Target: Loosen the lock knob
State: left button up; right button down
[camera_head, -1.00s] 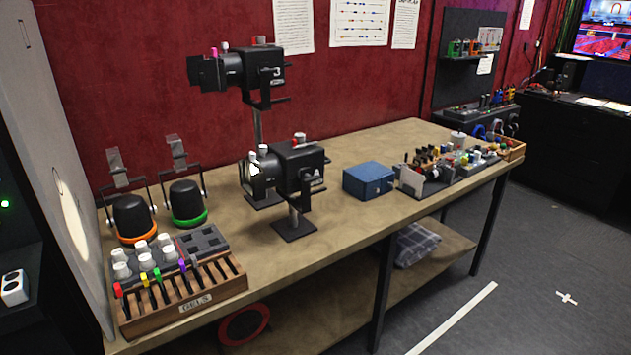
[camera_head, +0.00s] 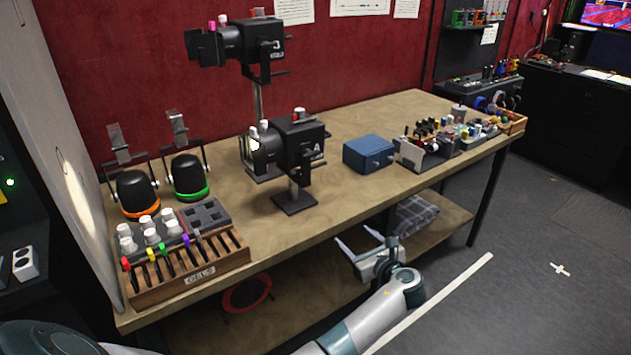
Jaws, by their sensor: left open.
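Two black stage lamps stand on the wooden bench: an upper lamp marked 3 (camera_head: 250,42) on a pole and a lower lamp marked A (camera_head: 288,145) on a square-footed stand. The lower lamp has a red-topped knob (camera_head: 299,114) on top and pale knobs (camera_head: 264,127) near its front. The upper lamp has a pink knob (camera_head: 222,20). I cannot tell which of these is the lock knob. My left gripper (camera_head: 358,238) is open and empty in front of the bench's front edge, below and right of the lower lamp, apart from both lamps. My right gripper is not in view.
A blue box (camera_head: 369,153) and a cluttered tool rack (camera_head: 430,150) stand to the right on the bench (camera_head: 345,205). A gel rack (camera_head: 190,270) and two small lamps (camera_head: 188,175) stand left. A folded cloth (camera_head: 415,215) lies on the lower shelf.

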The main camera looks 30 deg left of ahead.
pick_arm(q)
notch_tip(320, 180, up, 19)
jog(key=s+g+y, duration=0.1)
jog(key=y, duration=0.3)
jog(key=shift+s+a+n+g, duration=0.2)
jog(key=shift+a+n+g, duration=0.1)
jog(key=shift+n, duration=0.1)
jog(key=p, duration=0.6)
send_near(313, 154)
jog(key=x, duration=0.7)
jog(key=shift+a, duration=0.15)
jog(key=shift+x, duration=0.75)
jog(key=c, duration=1)
